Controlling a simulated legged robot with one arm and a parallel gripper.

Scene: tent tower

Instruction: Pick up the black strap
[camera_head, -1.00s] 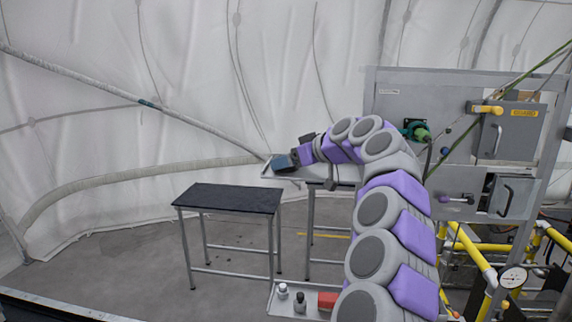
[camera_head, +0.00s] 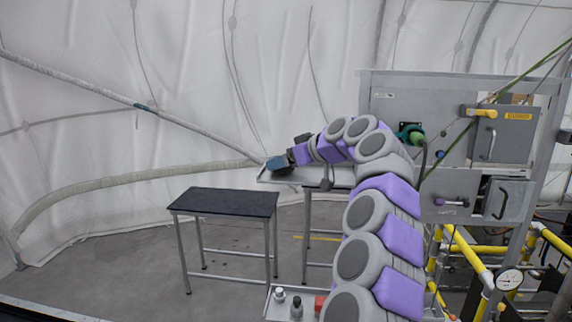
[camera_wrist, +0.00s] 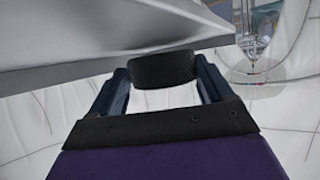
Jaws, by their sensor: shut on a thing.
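My gripper (camera_wrist: 163,88) shows in the wrist view with its two dark blue fingers on either side of a black curved piece, the black strap (camera_wrist: 163,68). The fingers are shut on it. The strap lies close to the edge of a grey metal surface. In the head view my gripper (camera_head: 277,163) is at the left end of the grey tray table, at about the height of its top. The strap is too small and dark to make out clearly there.
The grey tray table (camera_head: 318,176) is under and beside my gripper. A black-topped table (camera_head: 225,203) stands in front of it, its top empty. A lower tray (camera_head: 276,308) holds small bottles and a red thing.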

